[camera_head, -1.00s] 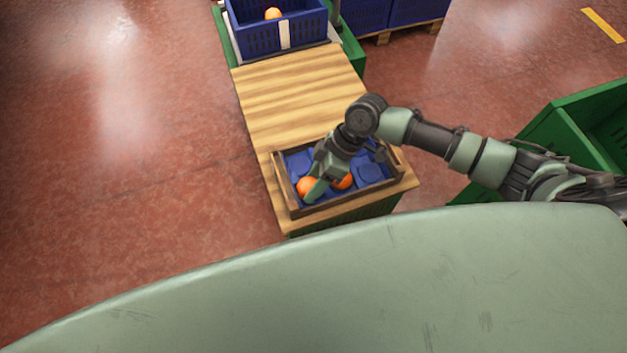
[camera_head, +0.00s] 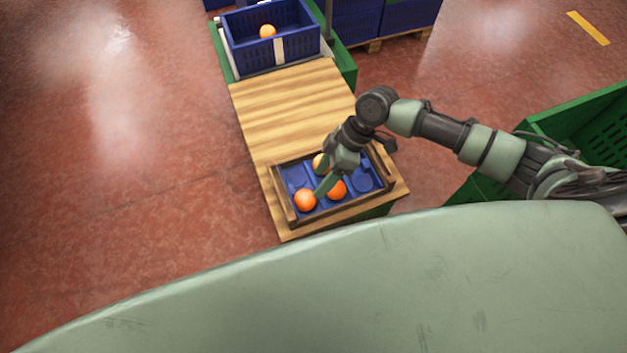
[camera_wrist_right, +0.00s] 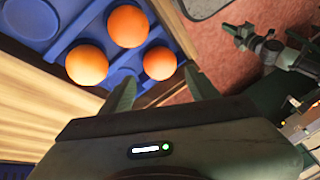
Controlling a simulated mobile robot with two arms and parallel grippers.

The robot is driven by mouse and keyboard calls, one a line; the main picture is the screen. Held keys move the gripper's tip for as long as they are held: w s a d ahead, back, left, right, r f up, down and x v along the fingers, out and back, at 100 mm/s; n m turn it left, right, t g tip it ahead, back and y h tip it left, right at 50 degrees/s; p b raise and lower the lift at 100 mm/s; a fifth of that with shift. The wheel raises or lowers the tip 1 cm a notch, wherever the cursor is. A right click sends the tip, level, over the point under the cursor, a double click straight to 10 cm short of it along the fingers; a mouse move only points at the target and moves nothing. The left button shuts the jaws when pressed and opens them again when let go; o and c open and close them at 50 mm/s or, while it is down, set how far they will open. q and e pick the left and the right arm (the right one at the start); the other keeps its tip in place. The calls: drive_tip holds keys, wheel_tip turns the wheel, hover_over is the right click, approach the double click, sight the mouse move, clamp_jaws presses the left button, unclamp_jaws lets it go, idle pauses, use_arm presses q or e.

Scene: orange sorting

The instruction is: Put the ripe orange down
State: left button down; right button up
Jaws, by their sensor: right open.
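Three oranges lie in the blue cupped tray (camera_head: 363,180) inside a wooden crate (camera_head: 290,212). In the head view they are a near-left orange (camera_head: 305,200), a middle orange (camera_head: 337,188) and a far orange (camera_head: 320,161) partly hidden by my gripper. My right gripper (camera_head: 325,176) is over the crate, its fingers apart. In the wrist view three oranges (camera_wrist_right: 127,26) (camera_wrist_right: 87,65) (camera_wrist_right: 160,63) sit in the tray, one of them in line with the gap between the open fingers (camera_wrist_right: 160,88). No orange is visibly gripped. My left gripper is out of view.
The crate stands on the near end of a wooden-topped table (camera_head: 290,105). A blue crate (camera_head: 272,50) with an orange (camera_head: 267,31) in it stands at the far end. A green bin (camera_head: 580,125) is at the right. Some tray cups are empty.

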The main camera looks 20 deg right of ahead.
use_arm(q)
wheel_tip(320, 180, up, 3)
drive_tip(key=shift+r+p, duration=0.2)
drive_tip(key=shift+p, duration=1)
use_arm(e)
drive_tip(key=v, duration=0.5)
drive_tip(key=shift+a+f, duration=0.1)
idle(1.1)
